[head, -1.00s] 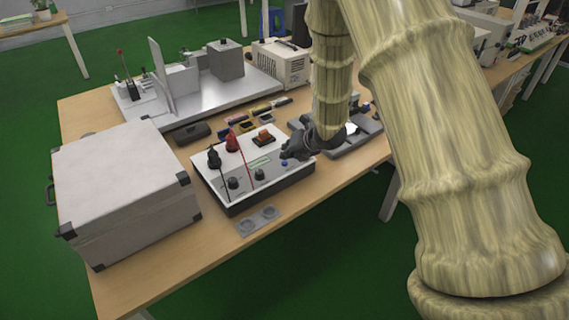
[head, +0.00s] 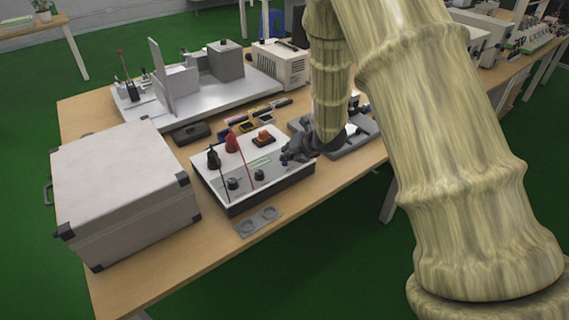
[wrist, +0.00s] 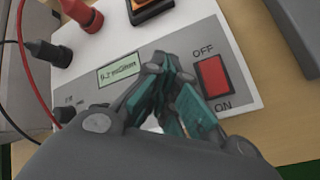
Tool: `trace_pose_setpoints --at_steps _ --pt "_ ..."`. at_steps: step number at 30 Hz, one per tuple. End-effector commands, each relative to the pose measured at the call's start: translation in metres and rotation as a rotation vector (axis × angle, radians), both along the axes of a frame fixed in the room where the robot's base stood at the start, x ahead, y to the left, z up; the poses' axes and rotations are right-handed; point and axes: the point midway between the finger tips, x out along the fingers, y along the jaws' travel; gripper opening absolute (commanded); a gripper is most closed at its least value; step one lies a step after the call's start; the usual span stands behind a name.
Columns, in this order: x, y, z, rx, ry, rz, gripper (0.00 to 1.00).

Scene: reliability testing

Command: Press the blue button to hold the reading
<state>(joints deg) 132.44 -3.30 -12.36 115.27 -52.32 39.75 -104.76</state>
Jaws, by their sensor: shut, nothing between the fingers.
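The test box (head: 262,181) is a white-topped unit on the wooden table. My gripper (head: 287,157) is shut and empty, low over the right side of the box; contact with the button cannot be told. In the wrist view my gripper (wrist: 160,62) points at the panel between the green display (wrist: 118,69) and the red OFF/ON switch (wrist: 213,76). The blue button is hidden there behind the fingers.
Red and black plugs with leads (head: 231,143) and an orange switch (head: 264,137) stand up from the panel. A big grey case (head: 125,190) sits to the left. A grey tray (head: 357,140) lies right of the box, and a flat grey plate (head: 259,220) lies in front.

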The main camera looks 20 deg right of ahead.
Motion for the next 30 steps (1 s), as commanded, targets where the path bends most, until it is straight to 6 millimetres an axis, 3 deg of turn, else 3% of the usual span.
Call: trace_pose_setpoints --at_steps 17,30 --pt "0.000 0.000 -0.003 0.000 0.000 0.000 0.00" --pt "0.000 0.000 0.013 -0.001 0.000 0.001 0.00"
